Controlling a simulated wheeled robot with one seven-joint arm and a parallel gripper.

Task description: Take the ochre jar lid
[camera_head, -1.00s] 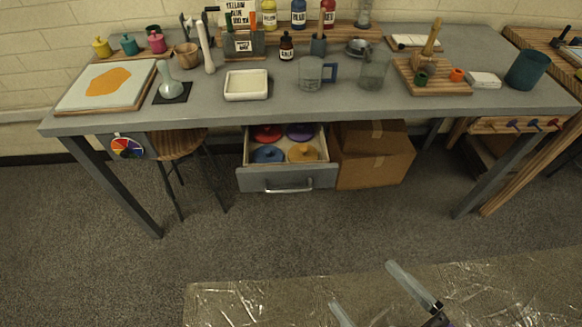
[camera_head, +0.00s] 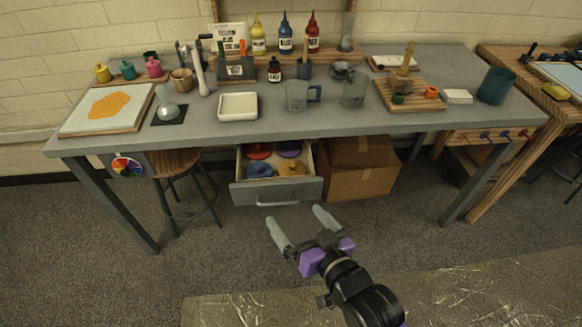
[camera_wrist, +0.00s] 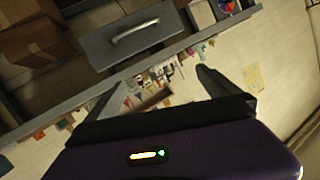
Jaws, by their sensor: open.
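The ochre jar lid (camera_head: 290,170) lies at the front right inside the open drawer (camera_head: 276,192) under the table. A blue lid (camera_head: 258,171) is to its left, with a red lid (camera_head: 259,151) and a purple lid (camera_head: 289,149) behind. My gripper (camera_head: 296,226) is open and empty, in front of and below the drawer, apart from it. In the wrist view, the drawer front with its handle (camera_wrist: 134,32) shows tilted above my open fingers; the lids are hidden there.
A cardboard box (camera_head: 360,167) stands just right of the drawer, and a wooden stool (camera_head: 178,165) to the left. The grey table (camera_head: 310,123) overhangs the drawer. A shiny sheet (camera_head: 480,285) lies on the floor in front.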

